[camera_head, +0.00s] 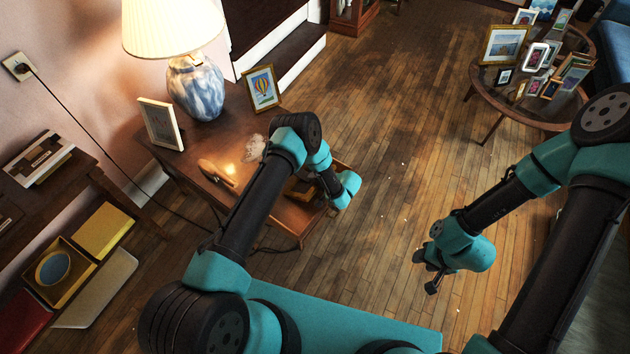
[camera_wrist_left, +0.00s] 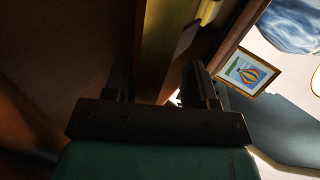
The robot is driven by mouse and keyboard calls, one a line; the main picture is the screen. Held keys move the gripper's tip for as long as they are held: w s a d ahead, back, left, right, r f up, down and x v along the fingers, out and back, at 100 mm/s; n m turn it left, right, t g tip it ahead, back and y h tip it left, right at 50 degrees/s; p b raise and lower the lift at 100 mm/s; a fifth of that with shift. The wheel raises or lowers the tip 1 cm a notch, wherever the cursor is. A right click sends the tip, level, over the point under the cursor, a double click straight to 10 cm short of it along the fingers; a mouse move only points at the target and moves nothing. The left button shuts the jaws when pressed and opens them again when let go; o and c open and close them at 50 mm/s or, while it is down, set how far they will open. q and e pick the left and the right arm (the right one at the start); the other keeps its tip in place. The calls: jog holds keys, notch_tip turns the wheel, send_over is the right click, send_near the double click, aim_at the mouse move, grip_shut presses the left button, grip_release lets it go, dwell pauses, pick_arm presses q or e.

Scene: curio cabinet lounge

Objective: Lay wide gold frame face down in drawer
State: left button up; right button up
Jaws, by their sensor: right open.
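A wide gold frame with a landscape picture (camera_head: 503,45) stands upright on the round table at the back right. A drawer (camera_head: 335,164) appears partly open at the side table's right end, mostly hidden by my left arm. A yellowish thing (camera_head: 300,188) shows there; I cannot tell what it is. My left gripper (camera_wrist_left: 157,85) is at the drawer; its fingers are apart, with a golden-brown strip between them that I cannot identify. Its fingertips are hidden in the head view. My right gripper (camera_head: 432,274) is open and empty above the floor.
The side table (camera_head: 228,115) holds a lamp (camera_head: 195,85), a white frame (camera_head: 161,125) and a gold balloon frame (camera_head: 263,88), which also shows in the left wrist view (camera_wrist_left: 247,72). The round table (camera_head: 489,94) holds several small frames. The floor between is clear.

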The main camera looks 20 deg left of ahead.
pick_arm(q)
jog(key=v, duration=1.6)
jog(key=shift+d, duration=0.3)
jog(key=shift+s+r, duration=0.1)
jog(key=shift+s, duration=0.05)
jog(key=s+a+g+h, duration=0.1)
jog(key=s+a+g, duration=0.1)
jog(key=s, duration=0.1)
jog(key=s+a+f+g+h, duration=0.1)
jog(key=s+a, duration=0.1)
jog(key=s, duration=0.1)
jog(key=s+a+g+h, duration=0.1)
jog(key=s+a+g, duration=0.1)
jog(key=shift+s+a+f+g+h, duration=0.15)
jog(key=shift+s+f+g+h, duration=0.15)
jog(key=shift+s, duration=0.1)
jog(key=s+a+r+n+t+h, duration=0.1)
jog(key=s+a+r+h, duration=0.3)
jog(key=s, duration=0.4)
jog(key=s+a+r+n+t+h, duration=0.2)
jog(key=s+a+r+n+h, duration=0.2)
jog(key=s, duration=0.4)
jog(key=shift+a+r+h, duration=0.75)
jog(key=shift+a+h, duration=0.2)
jog(key=shift+h, duration=0.15)
